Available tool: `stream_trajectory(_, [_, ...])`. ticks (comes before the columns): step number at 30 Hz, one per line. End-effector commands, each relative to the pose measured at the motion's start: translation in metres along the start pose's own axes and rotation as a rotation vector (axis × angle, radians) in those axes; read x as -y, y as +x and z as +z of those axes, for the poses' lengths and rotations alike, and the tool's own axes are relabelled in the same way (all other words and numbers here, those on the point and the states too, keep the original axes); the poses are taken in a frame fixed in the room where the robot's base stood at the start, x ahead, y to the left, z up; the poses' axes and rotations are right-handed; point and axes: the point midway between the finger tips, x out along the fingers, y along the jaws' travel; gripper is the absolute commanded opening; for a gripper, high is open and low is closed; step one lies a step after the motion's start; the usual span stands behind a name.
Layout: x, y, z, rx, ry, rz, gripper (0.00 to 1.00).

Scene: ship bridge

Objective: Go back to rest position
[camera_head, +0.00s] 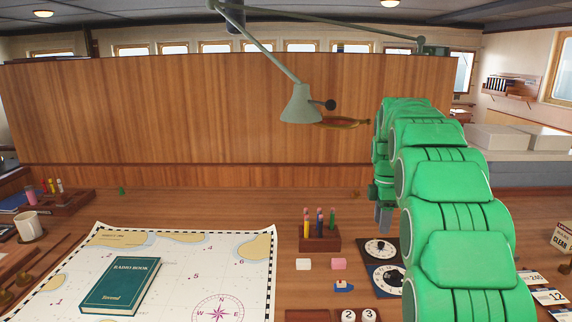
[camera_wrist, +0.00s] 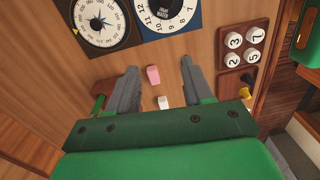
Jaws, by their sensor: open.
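My gripper (camera_wrist: 158,80) shows in the wrist view with its two grey fingers spread apart. It is open, and nothing is held between the fingers. In the head view my green arm reaches forward on the right side. The gripper's end (camera_head: 383,216) shows only in part, hanging beside the arm above the desk, to the right of the pencil holder. A pink eraser (camera_wrist: 153,74) and a white eraser (camera_wrist: 163,102) appear between the fingers in the wrist view, lying on the desk beyond them.
A chart (camera_head: 170,275) with a green radio book (camera_head: 120,284) covers the desk's left. A pencil holder (camera_head: 319,240), dial plates (camera_head: 381,250) and a sharpener (camera_head: 343,286) lie near the arm. A desk lamp (camera_head: 301,105) hangs above. A mug (camera_head: 28,227) stands far left.

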Motion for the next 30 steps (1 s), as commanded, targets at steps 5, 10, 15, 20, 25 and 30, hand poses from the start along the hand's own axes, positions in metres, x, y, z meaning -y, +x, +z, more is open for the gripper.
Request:
stream_trajectory(5, [0.037,-0.011,-0.012,0.002,0.131,-0.010,0.51])
stream_trajectory(10, [0.074,-0.018,-0.022,0.005,0.262,-0.022,0.51])
stream_trajectory(15, [0.112,-0.022,-0.032,0.007,0.390,-0.029,0.51])
stream_trajectory(20, [0.149,-0.024,-0.040,0.011,0.509,-0.037,0.51])
stream_trajectory(25, [0.190,-0.023,-0.049,0.015,0.636,-0.047,0.51])
stream_trajectory(30, [0.231,-0.019,-0.057,0.019,0.759,-0.054,0.51])
